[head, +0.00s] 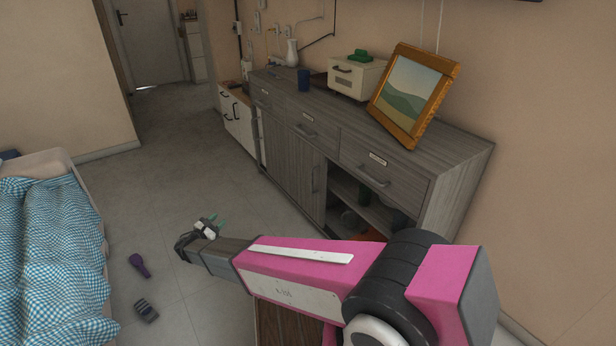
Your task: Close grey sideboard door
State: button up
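The grey sideboard (456,176) stands along the right wall, with a row of drawers on top. Below them a grey door (307,172) with a vertical handle (316,178) stands in the middle, looking flush with the front. The right lower compartment (345,188) is uncovered and shows a shelf with dark items. At the left end, a pale upright edge and a handle show, but I cannot tell if a door there is ajar. My gripper (217,221) is open and empty, in front of the sideboard's left part and apart from it. My arm hides the lower right front.
A bed (50,260) is at left. A purple item (139,265) and a grey one (146,311) lie on the floor.

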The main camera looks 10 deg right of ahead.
jog(key=w+d+m, duration=0.7)
jog(key=d+m, duration=0.2)
jog(key=d, duration=0.2)
jog(key=m+t+y, duration=0.1)
jog(key=m+y, duration=0.1)
jog(key=m, duration=1.9)
send_near(312, 178)
jog(key=x, duration=1)
jog(key=shift+w+d, duration=0.1)
jog(key=shift+w, duration=0.25)
grip_shut()
